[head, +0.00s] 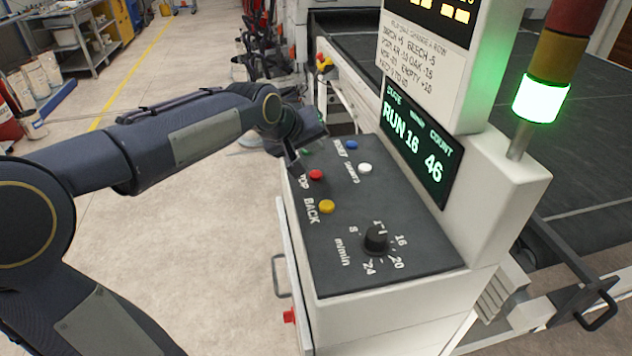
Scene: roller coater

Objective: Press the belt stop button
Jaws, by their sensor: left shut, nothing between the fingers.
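The red stop button (316,174) is on the dark sloped control panel (345,215). Its label is partly hidden and reads "TOP". My left gripper (298,170) is shut and empty, pointing down just left of the red button. I cannot tell whether its tip touches the panel. The display (416,148) reads "RUN 16" and a count of 46. My right gripper is not in view.
A yellow BACK button (327,207), white button (365,168), blue button (351,145) and black speed knob (376,238) share the panel. A green button (306,151) is partly hidden. The stack light (540,98) glows green. Open floor lies left of the console.

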